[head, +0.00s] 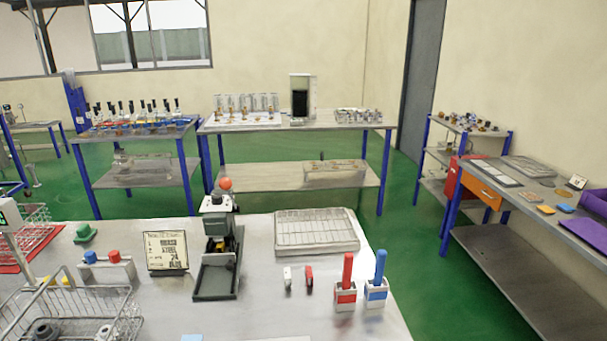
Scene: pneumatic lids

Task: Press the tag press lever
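The tag press (217,274) stands on the near grey table, left of the middle. Something yellow and black shows inside the press under the head. Neither of my grippers is in view, and nothing touches the press or its knob.
A sign (167,251) stands just left of the press and a grey compartment tray (316,232) lies right of it. Red (346,285) and blue (377,281) handled blocks stand at the right. A wire basket (72,311) is front left.

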